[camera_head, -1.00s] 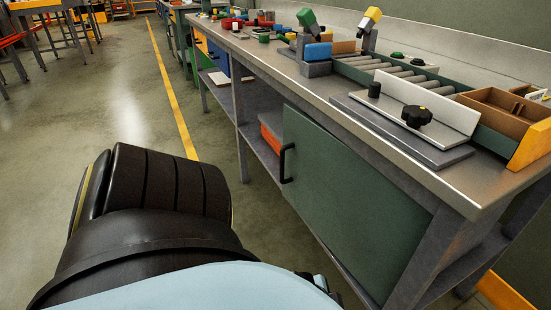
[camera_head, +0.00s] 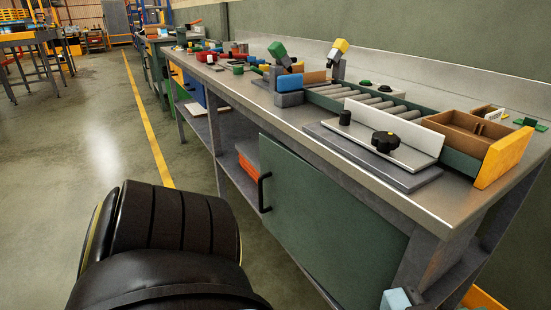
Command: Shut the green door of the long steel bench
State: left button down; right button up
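The long steel bench (camera_head: 452,205) runs from the right foreground to the back left. Its green door (camera_head: 325,219) is on the front side below the worktop, beside the near leg. A black upright bar handle (camera_head: 263,193) is at the door's left edge. Open shelf space with orange-red boxes shows just left of that edge. How far the door stands from the bench frame is hard to tell. A large black part of my own arm fills the lower left, apart from the door. A small light-blue part of mine shows at the bottom right. Neither gripper's fingers are visible.
On the worktop are a roller conveyor (camera_head: 372,104), a grey plate with a black knob (camera_head: 386,142), and a brown tray (camera_head: 467,133) with a yellow end. Small coloured parts lie farther back. Open floor (camera_head: 70,160) with a yellow line (camera_head: 146,122) lies to the left.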

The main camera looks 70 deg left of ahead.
aim_at(356, 254)
jog(key=z, duration=1.85)
jog(key=k, duration=1.25)
jog(key=u, duration=2.3)
